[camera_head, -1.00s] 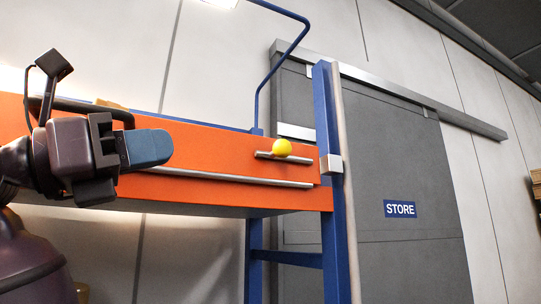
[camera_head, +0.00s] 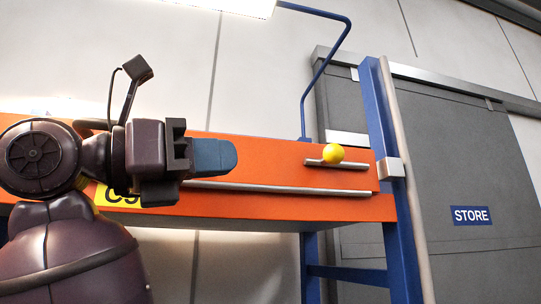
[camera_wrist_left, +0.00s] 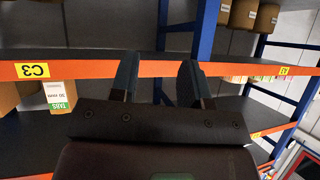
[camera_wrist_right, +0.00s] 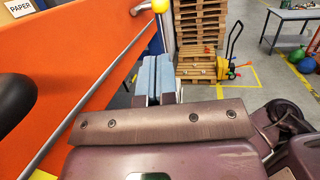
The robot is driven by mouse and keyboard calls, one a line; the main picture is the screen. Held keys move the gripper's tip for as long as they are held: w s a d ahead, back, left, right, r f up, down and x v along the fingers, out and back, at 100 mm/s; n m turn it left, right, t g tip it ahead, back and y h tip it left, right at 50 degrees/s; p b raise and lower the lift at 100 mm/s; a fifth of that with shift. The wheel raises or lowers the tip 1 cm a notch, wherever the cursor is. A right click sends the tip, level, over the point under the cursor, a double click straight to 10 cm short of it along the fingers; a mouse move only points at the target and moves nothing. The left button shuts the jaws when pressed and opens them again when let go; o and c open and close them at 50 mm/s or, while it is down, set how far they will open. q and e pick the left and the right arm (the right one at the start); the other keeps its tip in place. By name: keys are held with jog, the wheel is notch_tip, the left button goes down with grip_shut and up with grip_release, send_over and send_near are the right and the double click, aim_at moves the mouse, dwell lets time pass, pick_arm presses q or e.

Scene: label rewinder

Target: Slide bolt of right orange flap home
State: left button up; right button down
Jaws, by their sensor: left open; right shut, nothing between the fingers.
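The orange flap (camera_head: 285,172) is a long board between the blue posts. Near its right end is a thin metal bolt (camera_head: 350,165) with a round yellow knob (camera_head: 333,153). The bolt's right end points at a pale block (camera_head: 391,168) on the blue post, with a small gap between. My right gripper (camera_head: 228,158) is shut and empty in front of the flap, left of the knob and apart from it. In the right wrist view the knob (camera_wrist_right: 160,5) is beyond the shut fingers (camera_wrist_right: 157,77). My left gripper (camera_wrist_left: 158,70) is open and empty, seen only in the left wrist view.
A long metal rail (camera_head: 280,190) runs along the flap below the bolt. A grey STORE door (camera_head: 450,170) stands behind the post. The left wrist view shows shelves with orange beams (camera_wrist_left: 80,69) and cartons (camera_wrist_left: 58,101). Stacked pallets (camera_wrist_right: 199,25) stand farther off.

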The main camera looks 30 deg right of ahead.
aim_at(325, 155)
jog(key=d+p, duration=0.1)
jog(key=d, duration=0.3)
jog(key=d+r, duration=0.1)
jog(key=d, duration=0.3)
jog(key=d+r+p, duration=0.1)
jog(key=d, duration=0.3)
jog(key=shift+s+r+p, duration=0.2)
jog(key=shift+p, duration=0.15)
pick_arm(q)
jog(key=shift+s+a+r, duration=0.1)
jog(key=shift+s+r, duration=0.45)
jog(key=shift+r, duration=0.1)
pick_arm(e)
jog(key=shift+d+r, duration=0.1)
jog(key=shift+d, duration=0.5)
